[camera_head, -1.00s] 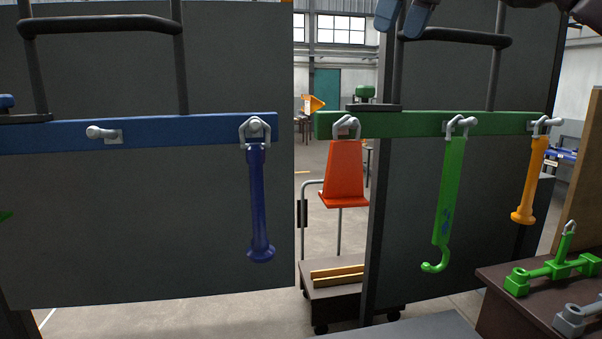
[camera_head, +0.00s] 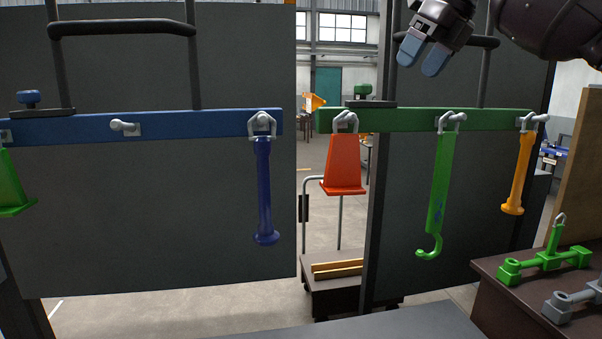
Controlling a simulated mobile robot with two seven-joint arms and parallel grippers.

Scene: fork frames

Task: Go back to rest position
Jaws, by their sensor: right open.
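My right gripper (camera_head: 422,53) is at the top right, in front of the right dark panel. Its blue-grey fingertips are apart with nothing between them. It is above the green rail (camera_head: 400,120) and clear of the things hanging there. The right arm comes in from the upper right. My left gripper is not in view.
The blue rail (camera_head: 200,124) carries a blue handle tool (camera_head: 263,190) and a green piece (camera_head: 12,185). A red-orange piece (camera_head: 343,172), green hook (camera_head: 438,185) and orange tool (camera_head: 519,175) hang from the green rail. A brown table (camera_head: 490,310) stands lower right with green (camera_head: 545,262) and grey fixtures (camera_head: 575,302).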

